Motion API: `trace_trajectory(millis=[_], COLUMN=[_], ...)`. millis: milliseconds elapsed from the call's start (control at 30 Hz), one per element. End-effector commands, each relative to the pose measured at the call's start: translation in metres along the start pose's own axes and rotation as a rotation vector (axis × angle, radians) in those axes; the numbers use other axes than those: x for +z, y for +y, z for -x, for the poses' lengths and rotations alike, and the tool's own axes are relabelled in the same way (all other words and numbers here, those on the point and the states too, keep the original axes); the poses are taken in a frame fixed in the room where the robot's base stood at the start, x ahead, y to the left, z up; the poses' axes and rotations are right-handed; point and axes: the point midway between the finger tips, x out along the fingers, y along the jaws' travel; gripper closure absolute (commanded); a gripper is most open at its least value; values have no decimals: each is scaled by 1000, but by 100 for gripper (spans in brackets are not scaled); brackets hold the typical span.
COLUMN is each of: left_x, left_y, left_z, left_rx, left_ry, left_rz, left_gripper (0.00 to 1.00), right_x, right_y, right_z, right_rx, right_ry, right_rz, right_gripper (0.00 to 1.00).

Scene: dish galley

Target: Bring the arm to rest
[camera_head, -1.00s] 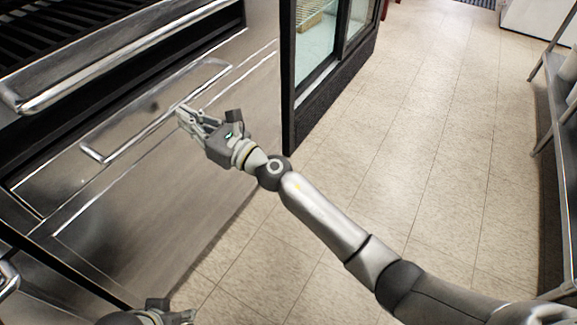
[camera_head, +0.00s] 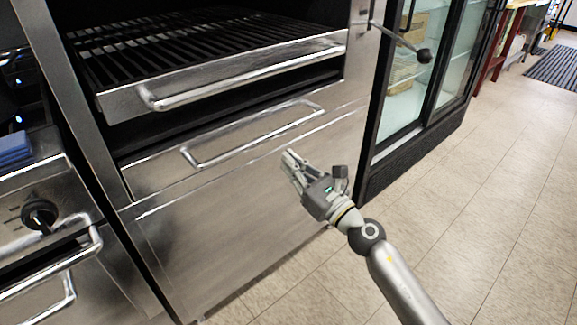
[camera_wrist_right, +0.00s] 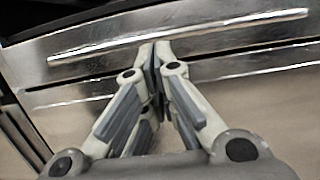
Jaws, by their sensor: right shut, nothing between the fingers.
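My right gripper (camera_head: 290,158) is shut and empty, in front of the steel oven's lower front. Its fingertips point toward the drawer handle (camera_head: 255,133) and lie just below it in the head view. In the right wrist view the fingertips (camera_wrist_right: 153,48) meet, with the long bar handle (camera_wrist_right: 180,35) behind them. I cannot tell the exact gap between fingertips and steel. My right arm (camera_head: 400,285) comes in from the bottom right. My left gripper is not in view now.
A grill rack drawer (camera_head: 250,70) with a bar handle is above. A stove with a black knob (camera_head: 39,214) and a blue cloth (camera_head: 14,148) stands at left. A glass-door fridge (camera_head: 435,65) is at right. The tiled floor (camera_head: 500,210) at right is clear.

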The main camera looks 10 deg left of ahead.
Motion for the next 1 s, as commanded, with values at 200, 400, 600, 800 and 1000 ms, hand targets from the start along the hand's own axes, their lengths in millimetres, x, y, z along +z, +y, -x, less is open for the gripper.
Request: trace_trajectory(millis=[200,400,600,800,1000], left_x=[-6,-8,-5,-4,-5], left_y=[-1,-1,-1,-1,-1], left_z=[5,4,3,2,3], left_rx=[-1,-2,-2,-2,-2], left_ry=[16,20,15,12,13], left_rz=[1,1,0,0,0], left_gripper=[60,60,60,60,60], right_x=[0,0,1,12,17], right_y=[0,0,0,-15,-70], right_z=[47,74,82,95,158], right_rx=[-1,-1,0,-114,-474], right_ry=[2,1,1,-66,-273], right_rz=[-1,-1,-1,-191,-795], right_gripper=[100,100,100,100,100])
